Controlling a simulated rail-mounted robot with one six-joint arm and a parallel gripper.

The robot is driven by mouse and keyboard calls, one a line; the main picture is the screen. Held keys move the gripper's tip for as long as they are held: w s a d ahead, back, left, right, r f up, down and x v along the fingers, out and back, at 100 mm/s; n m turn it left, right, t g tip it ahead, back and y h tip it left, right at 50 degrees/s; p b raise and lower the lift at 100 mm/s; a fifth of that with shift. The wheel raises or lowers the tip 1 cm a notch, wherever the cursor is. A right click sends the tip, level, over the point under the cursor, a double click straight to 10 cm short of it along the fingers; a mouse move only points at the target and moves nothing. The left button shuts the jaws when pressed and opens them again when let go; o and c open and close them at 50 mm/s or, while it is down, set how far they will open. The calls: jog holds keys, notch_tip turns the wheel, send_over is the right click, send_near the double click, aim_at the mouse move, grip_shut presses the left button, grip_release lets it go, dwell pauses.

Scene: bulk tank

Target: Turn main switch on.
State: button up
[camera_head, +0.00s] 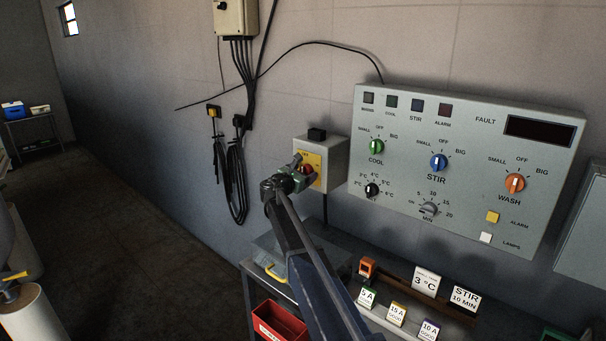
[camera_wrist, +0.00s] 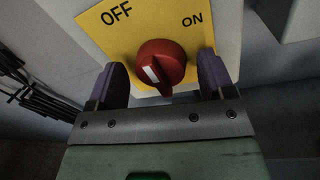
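The main switch is a red rotary knob (camera_wrist: 160,66) on a yellow plate (camera_wrist: 105,22) marked OFF at left and ON at right. Its white mark points to the upper left, towards OFF. In the head view the yellow plate (camera_head: 317,161) sits on a grey wall box (camera_head: 334,158), with the red knob (camera_head: 308,169) partly behind my gripper. My gripper (camera_wrist: 164,76) is open, with one purple finger at the left and one at the right of the knob. Gaps show between the fingers and the knob; the wrist view does not show contact.
A grey control panel (camera_head: 462,235) with coloured knobs is on the wall right of the switch box. Below it are a shelf with small labelled cards (camera_head: 396,314) and a red bin (camera_head: 281,322). Cables (camera_head: 236,180) hang at left. The floor (camera_head: 110,240) at left is clear.

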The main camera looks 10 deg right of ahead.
jog(key=c, duration=0.8)
jog(key=shift+m, duration=0.4)
jog(key=m, duration=0.4)
jog(key=m+b, duration=0.1)
jog(key=m, duration=0.3)
jog(key=shift+f+h, duration=0.2)
jog(key=shift+h, duration=0.1)
jog(key=m, duration=0.5)
jog(key=m+h+b, duration=0.1)
jog(key=m, duration=0.4)
jog(key=shift+f+g, duration=0.15)
jog(key=shift+g, duration=0.15)
jog(key=shift+m, duration=0.3)
